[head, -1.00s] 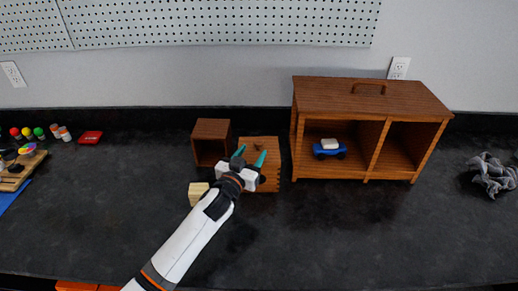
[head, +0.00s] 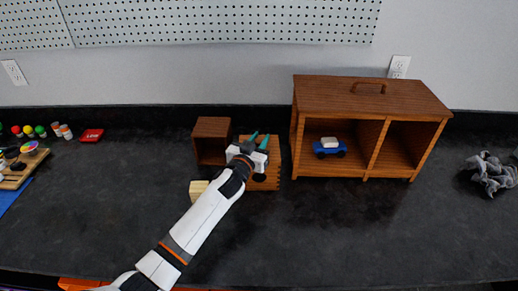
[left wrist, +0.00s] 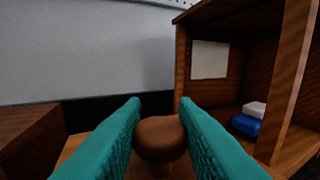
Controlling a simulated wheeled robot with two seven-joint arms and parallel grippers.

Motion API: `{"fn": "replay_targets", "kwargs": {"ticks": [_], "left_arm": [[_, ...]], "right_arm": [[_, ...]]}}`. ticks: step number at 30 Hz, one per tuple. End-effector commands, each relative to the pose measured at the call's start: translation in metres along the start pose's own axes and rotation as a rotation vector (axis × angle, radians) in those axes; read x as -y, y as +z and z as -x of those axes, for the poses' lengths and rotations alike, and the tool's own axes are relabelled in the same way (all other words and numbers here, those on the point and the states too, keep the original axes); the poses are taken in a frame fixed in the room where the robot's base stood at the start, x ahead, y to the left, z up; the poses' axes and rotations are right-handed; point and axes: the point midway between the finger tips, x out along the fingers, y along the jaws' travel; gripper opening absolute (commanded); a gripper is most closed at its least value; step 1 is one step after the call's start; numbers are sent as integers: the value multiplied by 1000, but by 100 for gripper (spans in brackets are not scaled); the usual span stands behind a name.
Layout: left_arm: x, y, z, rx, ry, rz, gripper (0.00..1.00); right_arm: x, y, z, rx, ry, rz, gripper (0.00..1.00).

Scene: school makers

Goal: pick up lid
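The lid is the wooden top of the small box (head: 272,180), with a round brown knob (left wrist: 160,138) on it. My left gripper (head: 260,138) is over this box. In the left wrist view its two teal fingers (left wrist: 160,115) stand on either side of the knob and appear to touch it, so the gripper looks shut on the knob. The lid's edges are mostly hidden by the gripper, and I see no clear gap between lid and box. My right gripper is not in view.
A small open wooden box (head: 212,128) stands just left, and a pale wood block (head: 198,190) lies in front of it. A large wooden cabinet (head: 340,95) holding a blue toy car (head: 329,150) stands close on the right. The counter in front is clear.

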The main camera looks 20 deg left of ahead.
Motion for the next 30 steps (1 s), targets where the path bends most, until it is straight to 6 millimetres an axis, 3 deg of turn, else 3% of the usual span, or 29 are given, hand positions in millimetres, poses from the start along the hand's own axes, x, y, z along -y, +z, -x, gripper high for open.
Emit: {"fn": "replay_targets", "kwargs": {"ticks": [2, 10, 24, 30], "left_arm": [[0, 0, 0, -1, 0, -1, 2], [0, 4, 0, 2, 0, -1, 2], [0, 87, 0, 4, 0, -2, 2], [13, 84, 21, -3, -11, 4, 2]], "right_arm": [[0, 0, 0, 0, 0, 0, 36], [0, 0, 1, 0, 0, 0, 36], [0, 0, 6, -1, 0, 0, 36], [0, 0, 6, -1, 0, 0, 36]]}}
